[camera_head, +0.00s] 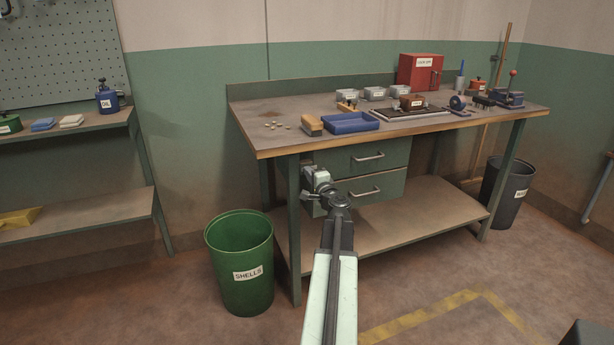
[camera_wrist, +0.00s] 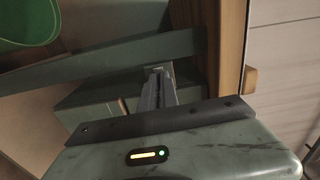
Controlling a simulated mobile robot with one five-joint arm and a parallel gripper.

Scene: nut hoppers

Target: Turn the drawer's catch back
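The grey-green drawer unit (camera_head: 384,160) hangs under the workbench, with an upper and a lower drawer that both look closed. Each drawer has a pale bar handle, the upper one (camera_head: 368,157) and the lower one (camera_head: 364,193). My gripper (camera_wrist: 156,72) is at the unit's left end, between it and the bench's front left leg. Its fingers look together, and nothing is clearly seen between them. In the wrist view a small reddish-orange piece (camera_wrist: 122,104) shows beside the fingers on the green box; I cannot tell whether it is the catch. My wrist hides part of the drawer fronts.
The workbench's wooden edge (camera_wrist: 232,60) runs close to my gripper. Its leg (camera_head: 294,230) stands just left of my wrist. A green bin labelled SHELLS (camera_head: 240,262) stands left of my arm. The lower shelf (camera_head: 420,215) is bare.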

